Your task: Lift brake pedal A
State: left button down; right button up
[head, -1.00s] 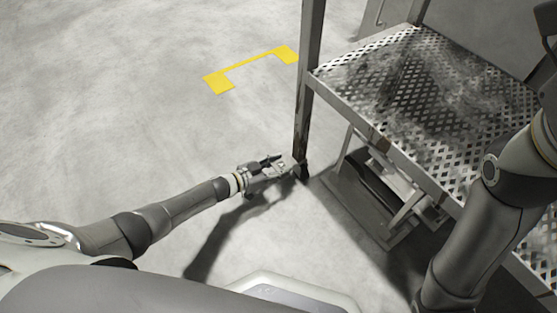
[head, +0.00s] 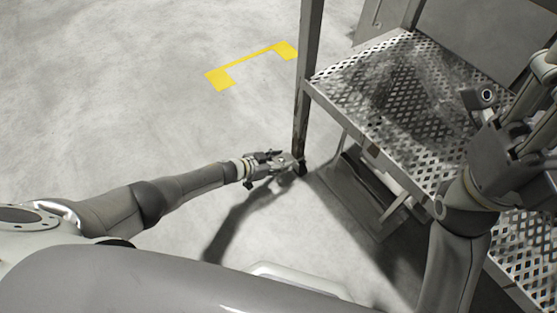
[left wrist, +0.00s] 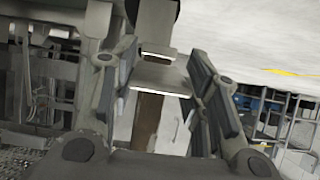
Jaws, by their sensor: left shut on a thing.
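My left gripper (head: 292,163) is low by the foot of a rusty corner post of the perforated platform. In the left wrist view its two fingers (left wrist: 160,88) stand on either side of a flat grey metal plate with a bright edge (left wrist: 160,78), which I take for brake pedal A. The gripper is shut on it. In the head view the pedal is mostly hidden by the fingers and cannot be made out clearly. My right arm's hand (head: 515,110) is raised at the right, over the platform; its finger opening is unclear.
The perforated metal platform (head: 345,98) stands at the right, with its upright post (head: 305,70) beside my left gripper. Frame parts and shadow lie beneath it. A yellow floor marking (head: 220,80) lies further back. The concrete floor at the left is clear.

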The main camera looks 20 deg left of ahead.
pick_arm(q)
jog(key=c, duration=0.8)
grip_release()
jog(key=shift+v, duration=0.9)
jog(key=v, duration=1)
jog(key=shift+s, duration=0.1)
